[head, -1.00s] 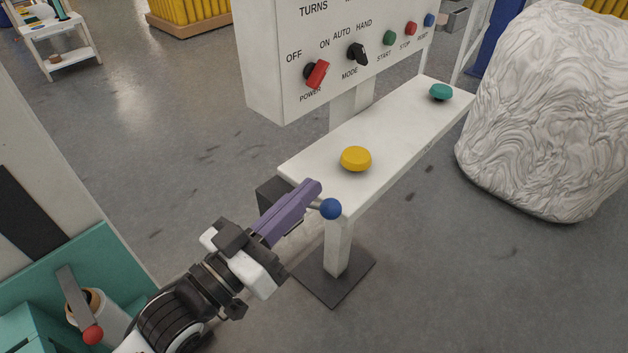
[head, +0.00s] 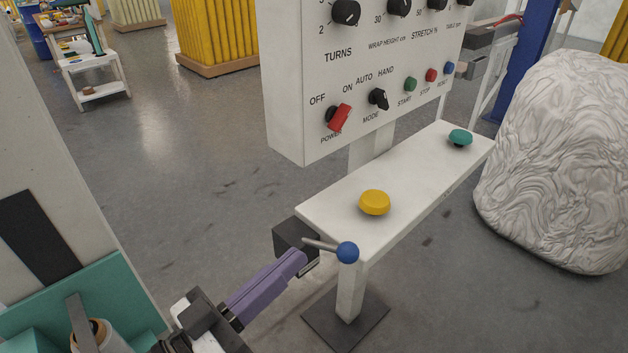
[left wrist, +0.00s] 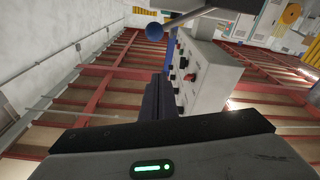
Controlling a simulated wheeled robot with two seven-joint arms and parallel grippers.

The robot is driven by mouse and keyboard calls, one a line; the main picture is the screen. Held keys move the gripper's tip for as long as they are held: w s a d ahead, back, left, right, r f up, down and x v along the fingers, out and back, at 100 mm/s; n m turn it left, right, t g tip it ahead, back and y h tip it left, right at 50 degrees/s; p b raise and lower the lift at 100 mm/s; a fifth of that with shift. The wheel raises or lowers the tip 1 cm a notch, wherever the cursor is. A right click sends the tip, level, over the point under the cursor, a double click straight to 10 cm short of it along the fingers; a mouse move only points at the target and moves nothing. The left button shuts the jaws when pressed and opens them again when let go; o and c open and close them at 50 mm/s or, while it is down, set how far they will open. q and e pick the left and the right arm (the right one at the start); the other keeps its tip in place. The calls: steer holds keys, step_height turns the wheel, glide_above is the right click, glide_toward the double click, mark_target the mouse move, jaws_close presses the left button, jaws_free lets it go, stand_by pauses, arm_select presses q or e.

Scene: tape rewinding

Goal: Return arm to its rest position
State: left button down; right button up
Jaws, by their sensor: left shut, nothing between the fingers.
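My left gripper (head: 300,258) is shut and empty in the head view, its purple fingers pointing up and right. Its tips are just left of and below the blue-knobbed lever (head: 347,252) at the near end of the white control stand (head: 410,185), with a small gap in the picture. In the left wrist view the dark gripper fingers (left wrist: 158,98) show upright, and the blue knob (left wrist: 154,32) with its grey rod is above them. My right gripper is not in view.
The control panel (head: 290,100) with knobs and switches rises behind the stand. Yellow (head: 375,202) and teal (head: 460,137) buttons sit on the shelf. A wrapped white load (head: 555,160) stands at right. A teal machine (head: 120,290) is at lower left. Floor between is clear.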

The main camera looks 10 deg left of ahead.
arm_select(q)
steer(key=a+f+n+g+y, duration=0.1)
steer(key=a+f+y, duration=0.15)
steer(key=f, duration=0.65)
steer(key=a+f+n+g+y, duration=0.1)
steer(key=a+f+y, duration=0.15)
steer(key=f, duration=0.55)
steer(key=s+a+f+g+y, duration=0.1)
steer(key=s+f+g+y, duration=0.1)
steer(key=s+f, duration=0.3)
steer(key=s+a+f+g+y, duration=0.1)
steer(key=s+f, duration=0.4)
steer(key=f, duration=0.7)
steer(key=shift+f+g+y, duration=0.35)
steer(key=shift+g+y, duration=0.25)
steer(key=shift+g, duration=0.6)
